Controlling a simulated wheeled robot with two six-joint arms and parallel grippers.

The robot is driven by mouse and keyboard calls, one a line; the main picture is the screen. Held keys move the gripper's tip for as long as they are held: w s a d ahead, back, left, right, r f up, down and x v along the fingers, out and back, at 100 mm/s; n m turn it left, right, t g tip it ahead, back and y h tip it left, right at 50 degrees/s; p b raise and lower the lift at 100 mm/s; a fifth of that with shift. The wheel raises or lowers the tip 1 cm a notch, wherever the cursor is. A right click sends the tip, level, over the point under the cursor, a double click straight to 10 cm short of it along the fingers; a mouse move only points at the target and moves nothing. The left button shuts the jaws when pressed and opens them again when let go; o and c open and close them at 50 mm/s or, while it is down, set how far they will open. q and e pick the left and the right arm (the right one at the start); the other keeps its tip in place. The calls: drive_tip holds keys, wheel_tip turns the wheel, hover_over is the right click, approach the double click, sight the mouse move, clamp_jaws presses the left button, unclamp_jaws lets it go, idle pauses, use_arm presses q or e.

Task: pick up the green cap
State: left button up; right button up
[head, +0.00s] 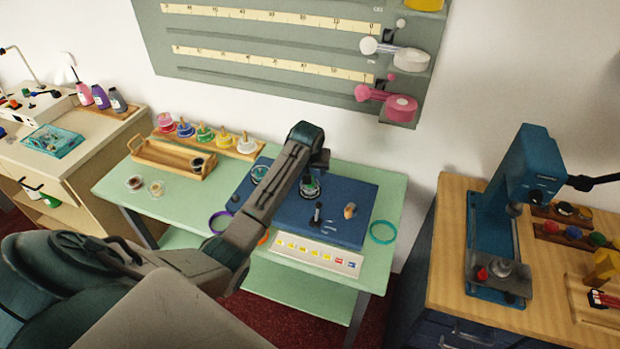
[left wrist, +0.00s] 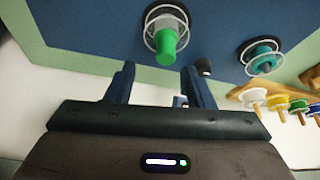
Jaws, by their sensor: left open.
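The green cap (left wrist: 166,42) shows in the left wrist view, on a round piece ringed by a pale wire or rim, against the blue mat (left wrist: 85,28). In the head view this piece (head: 310,189) is on the blue mat (head: 350,229), partly hidden under my left gripper (head: 318,163). My left gripper is open and empty, and its two fingers show in the left wrist view (left wrist: 158,80). The cap lies beyond the fingertips, roughly in line with the gap, apart from both fingers. My right gripper is not in view.
A similar round piece with a teal top (left wrist: 263,62) stands on the mat. A wooden rack of coloured pieces (head: 205,142) and a wooden tray (head: 160,162) are at the back left. A labelled white strip (head: 317,254) lies in front, and a green ring (head: 382,232) at right.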

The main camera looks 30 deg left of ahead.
use_arm(q)
drive_tip(key=shift+a+f+p, duration=0.15)
drive_tip(key=shift+f+p, duration=0.25)
drive_tip(key=shift+f, duration=0.1)
drive_tip(key=p+x, duration=0.1)
drive_tip(key=x, duration=0.3)
drive_tip(key=shift+s+a+p, duration=0.2)
drive_tip(key=shift+p, duration=0.15)
drive_tip(key=shift+w+f, duration=0.1)
drive_tip(key=shift+f, duration=0.2)
drive_tip(key=shift+c, duration=0.5)
drive_tip(key=c, duration=0.9)
